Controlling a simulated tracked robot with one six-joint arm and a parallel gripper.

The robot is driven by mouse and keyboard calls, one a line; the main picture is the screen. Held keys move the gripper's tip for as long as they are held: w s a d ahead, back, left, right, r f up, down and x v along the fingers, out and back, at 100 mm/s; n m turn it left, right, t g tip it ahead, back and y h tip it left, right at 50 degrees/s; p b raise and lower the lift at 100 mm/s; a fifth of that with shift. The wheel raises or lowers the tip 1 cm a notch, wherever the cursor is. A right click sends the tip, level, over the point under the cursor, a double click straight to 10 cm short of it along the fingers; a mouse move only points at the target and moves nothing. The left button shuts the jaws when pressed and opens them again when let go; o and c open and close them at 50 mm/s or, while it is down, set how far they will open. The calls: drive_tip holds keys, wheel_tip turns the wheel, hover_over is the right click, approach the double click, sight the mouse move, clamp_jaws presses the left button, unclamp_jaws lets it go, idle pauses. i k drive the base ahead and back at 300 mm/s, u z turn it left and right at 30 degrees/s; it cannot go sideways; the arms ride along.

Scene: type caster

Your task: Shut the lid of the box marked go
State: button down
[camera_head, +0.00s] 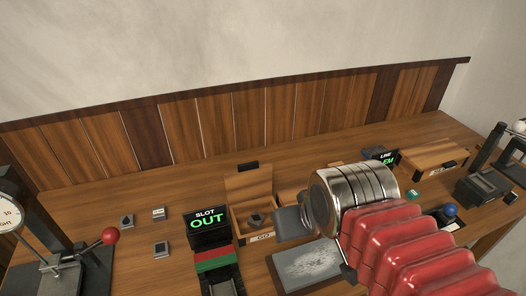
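An open wooden box (239,221) stands near the middle of the bench. The small label on its front (261,237) seems to read GO, but it is tiny. Its lid (248,185) stands up at the back, with a dark handle (248,166) on the top edge. A dark block (256,219) lies inside. My gripper (288,219) is the grey part just right of the box, at the end of my red and silver arm. Its fingers are not clearly visible, and I cannot tell whether it touches the box.
A grey slab (308,264) lies in front. A lidded wooden box (433,155) is at the right. Several small blocks (158,213) lie left. My arm hides part of the bench.

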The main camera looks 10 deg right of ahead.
sight(251, 180)
drive_tip(key=z, duration=0.15)
drive_tip(key=k, duration=0.95)
drive_tip(key=u, duration=0.75)
drive_tip(key=i, duration=1)
drive_tip(key=u, duration=0.05)
